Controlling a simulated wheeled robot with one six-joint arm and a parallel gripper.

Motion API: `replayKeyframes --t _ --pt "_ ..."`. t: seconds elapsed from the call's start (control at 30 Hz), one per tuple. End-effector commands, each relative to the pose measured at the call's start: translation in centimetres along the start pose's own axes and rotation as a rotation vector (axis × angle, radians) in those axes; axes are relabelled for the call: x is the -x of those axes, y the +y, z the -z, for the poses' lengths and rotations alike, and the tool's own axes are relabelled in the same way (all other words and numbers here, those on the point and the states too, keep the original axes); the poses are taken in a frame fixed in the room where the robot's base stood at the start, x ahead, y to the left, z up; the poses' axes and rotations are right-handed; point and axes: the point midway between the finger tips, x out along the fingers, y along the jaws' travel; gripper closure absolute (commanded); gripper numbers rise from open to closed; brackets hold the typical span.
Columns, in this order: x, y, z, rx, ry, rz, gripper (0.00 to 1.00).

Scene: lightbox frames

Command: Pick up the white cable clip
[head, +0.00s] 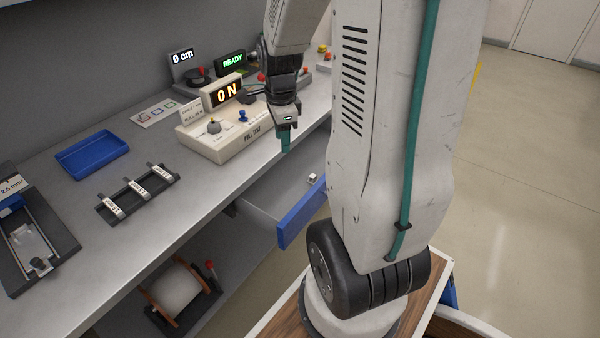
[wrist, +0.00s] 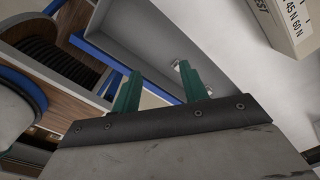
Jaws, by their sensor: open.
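A small white piece, which looks like the cable clip (head: 312,179), lies inside the open drawer (head: 302,212) under the bench, near its blue front. My gripper (head: 285,140) points down above the drawer, to the upper left of the clip and apart from it. In the wrist view my gripper (wrist: 160,73) is open and empty, with its two green fingers spread. A small pale thing, likely the clip (wrist: 177,64), shows at the tip of the right finger, which partly hides it. The drawer's grey inside (wrist: 150,40) lies beyond the fingers.
The bench edge and the pull test box (head: 225,130) stand close to the left of my gripper. A black rack (head: 138,192) with several labelled pieces, a blue tray (head: 92,154) and a dark fixture (head: 35,240) sit on the bench. A spool (head: 178,290) is below. Open floor lies right.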

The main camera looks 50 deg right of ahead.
Motion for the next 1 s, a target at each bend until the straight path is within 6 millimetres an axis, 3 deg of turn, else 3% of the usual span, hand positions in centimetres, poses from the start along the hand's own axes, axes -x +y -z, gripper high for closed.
replayKeyframes --t 0.03,0.1,0.2,0.33,0.5,1.0 --pt "-2.3 -1.0 1.8 -0.158 0.003 -0.017 0.56" --pt "-4.9 -2.1 3.9 -0.369 0.006 -0.024 0.56" --pt "-8.0 -3.1 6.5 -0.617 0.011 -0.03 0.56" --pt "-10.7 -3.6 8.6 -0.823 0.016 -0.034 0.56" --pt "-12.5 -3.7 9.6 -0.919 0.018 -0.035 0.56" --pt "-18.9 -3.1 10.0 -0.916 0.018 -0.036 0.56"
